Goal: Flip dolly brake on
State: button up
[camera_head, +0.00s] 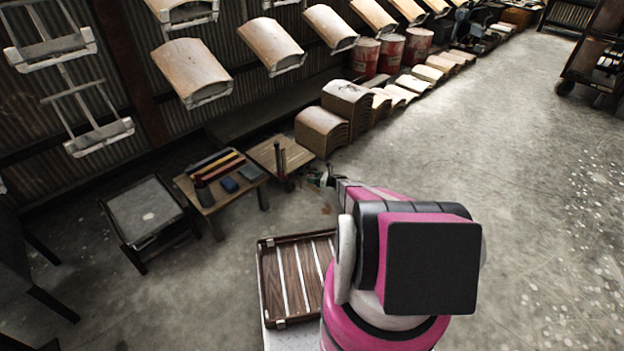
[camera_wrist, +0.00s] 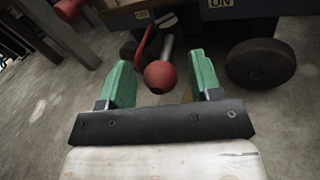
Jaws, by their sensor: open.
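The dolly (camera_head: 268,153), a low wooden platform on casters with dark upright posts, stands left of my gripper (camera_head: 328,178) in the head view. In the wrist view its dark side carries an "ON" label (camera_wrist: 220,3) at the top. A brake lever with a red ball knob (camera_wrist: 161,77) and a metal rod points toward the camera. My gripper (camera_wrist: 160,62) is open, with one green finger on each side of the knob. I cannot tell whether the fingers touch it. A black wheel (camera_wrist: 263,65) is to the right. The lever's base is partly hidden.
A second red knob (camera_wrist: 68,10) shows at upper left in the wrist view. A low table with coloured blocks (camera_head: 208,198) and a dark stool (camera_head: 146,212) stand left of the dolly. A slatted wooden tray (camera_head: 271,290) is near my base.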

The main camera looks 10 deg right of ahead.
jog(key=v, duration=1)
jog(key=shift+s+d, duration=0.15)
jog(key=shift+d, duration=0.05)
jog(key=shift+a, duration=0.1)
